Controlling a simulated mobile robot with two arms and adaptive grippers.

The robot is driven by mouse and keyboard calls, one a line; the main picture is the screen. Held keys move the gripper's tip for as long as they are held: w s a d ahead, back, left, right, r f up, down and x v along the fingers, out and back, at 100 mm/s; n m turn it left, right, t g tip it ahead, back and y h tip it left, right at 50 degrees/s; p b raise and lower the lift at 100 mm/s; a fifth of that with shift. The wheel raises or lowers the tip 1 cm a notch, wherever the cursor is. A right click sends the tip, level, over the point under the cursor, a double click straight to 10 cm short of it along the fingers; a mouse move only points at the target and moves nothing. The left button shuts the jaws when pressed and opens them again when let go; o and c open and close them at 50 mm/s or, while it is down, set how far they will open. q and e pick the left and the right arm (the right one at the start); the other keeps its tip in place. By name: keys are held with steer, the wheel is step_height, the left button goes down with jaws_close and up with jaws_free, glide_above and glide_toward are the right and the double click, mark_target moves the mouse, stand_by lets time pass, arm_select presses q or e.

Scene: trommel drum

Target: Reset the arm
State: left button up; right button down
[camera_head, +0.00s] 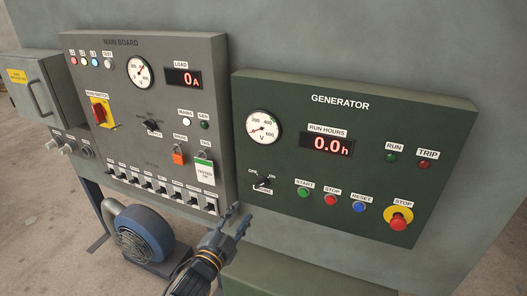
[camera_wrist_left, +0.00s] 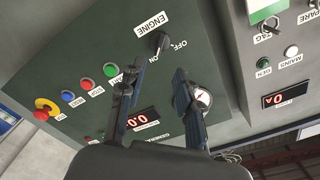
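My left gripper (camera_head: 240,219) is in front of the lower left part of the green generator panel (camera_head: 340,95), below the engine switch (camera_head: 262,182). In the left wrist view the two fingers of the left gripper (camera_wrist_left: 157,72) stand apart with nothing between them. The black engine switch (camera_wrist_left: 158,42) shows beyond the gap between the fingertips, with clear space to them. My right gripper is in neither view.
The grey main board (camera_head: 215,105) stands left of the generator panel, with a row of breakers along its bottom. A blue blower (camera_head: 145,235) sits on the floor at lower left. A red stop button (camera_head: 399,220) sticks out at right.

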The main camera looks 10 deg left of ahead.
arm_select(q)
steer(key=s+a+f+n+g+y, duration=0.1)
steer(key=s+a+f+n+g, duration=0.3)
steer(key=f, duration=0.8)
steer(key=s+a+f+g+y, duration=0.15)
steer(key=s+f, duration=0.45)
steer(key=f, duration=0.7)
steer(key=s+a+f+n+g+y, duration=0.1)
steer(key=s+a+f+n+g, duration=0.15)
steer(key=s+f, duration=0.65)
steer(key=s+f+n+g, duration=0.1)
steer(key=s+f+g, duration=0.1)
steer(key=s+f, duration=0.5)
steer(key=s+a+f+n+g+y, duration=0.1)
steer(key=s+f+g, duration=0.2)
steer(key=s+f, duration=0.4)
steer(key=s+a+f+n+g, duration=0.1)
steer(key=s+f+g, duration=0.2)
steer(key=s, duration=1.5)
step_height(320, 180, down, 4)
steer(key=shift+s+a+f, duration=0.15)
steer(key=shift+s+a, duration=0.1)
steer(key=shift+s, duration=0.15)
